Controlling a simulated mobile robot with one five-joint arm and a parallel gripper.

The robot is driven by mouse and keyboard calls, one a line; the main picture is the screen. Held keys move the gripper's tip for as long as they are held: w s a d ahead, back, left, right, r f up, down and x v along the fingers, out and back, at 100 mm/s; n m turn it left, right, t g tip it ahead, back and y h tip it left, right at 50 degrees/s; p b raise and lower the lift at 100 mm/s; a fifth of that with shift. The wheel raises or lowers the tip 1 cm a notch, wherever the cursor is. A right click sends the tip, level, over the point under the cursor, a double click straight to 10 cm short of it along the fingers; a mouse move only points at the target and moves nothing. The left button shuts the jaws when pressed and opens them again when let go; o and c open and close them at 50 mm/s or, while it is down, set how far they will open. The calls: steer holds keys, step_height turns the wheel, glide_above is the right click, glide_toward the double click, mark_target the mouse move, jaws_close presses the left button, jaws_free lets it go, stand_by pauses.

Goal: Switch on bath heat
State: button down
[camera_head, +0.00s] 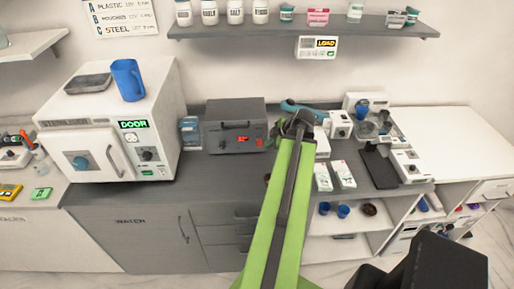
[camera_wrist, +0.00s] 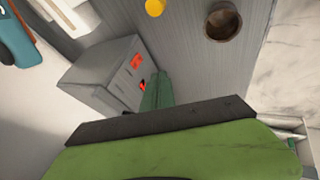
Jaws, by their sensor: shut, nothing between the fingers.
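A grey box unit (camera_head: 236,128) with a handle on its lid stands on the dark counter in the head view, left of my gripper (camera_head: 298,122). I take it for the bath. Its front has a small red display (camera_head: 243,139) and a small red-orange spot at right. In the wrist view the box (camera_wrist: 105,75) shows its red display (camera_wrist: 136,61) and a lit red-orange control (camera_wrist: 143,86). My gripper's green fingers (camera_wrist: 157,92) are shut and empty, close beside that control. I cannot tell whether they touch it. The fingers partly cover the control.
A white autoclave-like unit (camera_head: 110,130) with a blue cup (camera_head: 128,80) on top stands left. A teal tool (camera_head: 302,108) lies behind my gripper. Small white boxes (camera_head: 333,176) are to its right. A brown cup (camera_wrist: 222,22) and yellow item (camera_wrist: 155,7) show in the wrist view.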

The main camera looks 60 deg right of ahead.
mark_target(259, 143)
steer(key=b+x, duration=0.6)
steer(key=x, duration=0.1)
steer(key=s+b+x, duration=0.1)
steer(key=b+x, duration=0.2)
steer(key=shift+w+d+f, duration=0.25)
steer(key=shift+d+f, duration=0.2)
steer(key=shift+f, duration=0.15)
steer(key=shift+w+d+r, duration=0.15)
steer(key=shift+w+d, duration=0.25)
steer(key=shift+d, duration=0.15)
steer(key=shift+w+d+r, duration=0.2)
steer(key=shift+w+d, duration=0.15)
steer(key=shift+d, duration=0.25)
steer(key=shift+w+d, duration=0.3)
steer(key=shift+d, duration=0.05)
